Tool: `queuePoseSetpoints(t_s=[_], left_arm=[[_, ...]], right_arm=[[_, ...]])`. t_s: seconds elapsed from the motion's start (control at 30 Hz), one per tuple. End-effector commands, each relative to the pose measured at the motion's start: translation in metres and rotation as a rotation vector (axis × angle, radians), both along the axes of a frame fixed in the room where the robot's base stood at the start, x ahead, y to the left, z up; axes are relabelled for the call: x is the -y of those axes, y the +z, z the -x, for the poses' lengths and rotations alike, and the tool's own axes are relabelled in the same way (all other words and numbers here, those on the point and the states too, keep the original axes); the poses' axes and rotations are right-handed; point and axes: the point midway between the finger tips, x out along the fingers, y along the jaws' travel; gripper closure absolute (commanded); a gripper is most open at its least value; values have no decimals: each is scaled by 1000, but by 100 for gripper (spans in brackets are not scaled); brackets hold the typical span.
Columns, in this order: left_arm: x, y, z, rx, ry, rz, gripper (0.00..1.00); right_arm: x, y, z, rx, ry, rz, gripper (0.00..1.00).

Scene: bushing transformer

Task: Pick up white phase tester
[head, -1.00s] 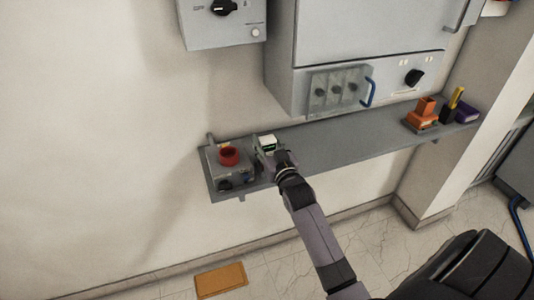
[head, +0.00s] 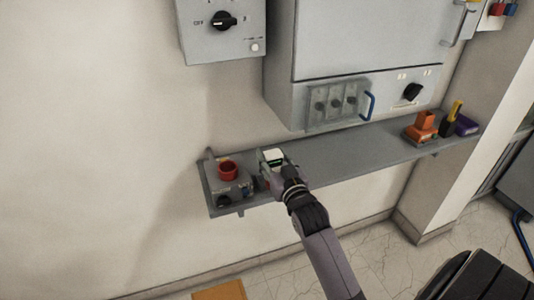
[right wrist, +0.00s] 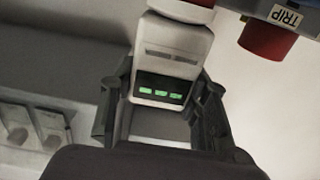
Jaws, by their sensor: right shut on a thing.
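The white phase tester (head: 272,156) is a small white box with a dark panel, at the left part of the grey wall shelf (head: 350,148). In the right wrist view the tester (right wrist: 176,50) shows a dark display with several green segments. My right gripper (head: 270,168) is shut on it; in the right wrist view its dark fingers (right wrist: 165,98) stand on both sides of the body. I cannot tell whether the tester's underside is clear of the shelf. My left gripper is not in view.
Close left of the tester stands a grey box with a red button (head: 228,171); its TRIP label shows in the right wrist view. Orange, yellow and purple items (head: 425,121) stand at the shelf's right end. The shelf's middle is clear. A grey cabinet (head: 365,40) hangs above.

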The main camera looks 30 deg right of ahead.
Motion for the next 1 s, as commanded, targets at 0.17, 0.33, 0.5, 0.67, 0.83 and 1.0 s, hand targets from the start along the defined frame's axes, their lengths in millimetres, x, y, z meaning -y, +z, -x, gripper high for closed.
queuePoseSetpoints(t_s=[0.17,0.33,0.5,0.67,0.83,1.0], left_arm=[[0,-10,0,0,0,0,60],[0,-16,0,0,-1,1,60],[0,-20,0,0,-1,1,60],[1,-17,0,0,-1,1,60],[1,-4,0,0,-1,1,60],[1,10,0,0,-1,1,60]], right_arm=[[-12,-3,52,-3,-1,-1,92],[-22,-3,93,-2,-1,0,92],[-28,-1,117,-1,-1,0,92],[-30,4,127,1,-1,0,92],[-31,17,129,2,-1,0,92],[-31,29,129,1,-1,0,92]])
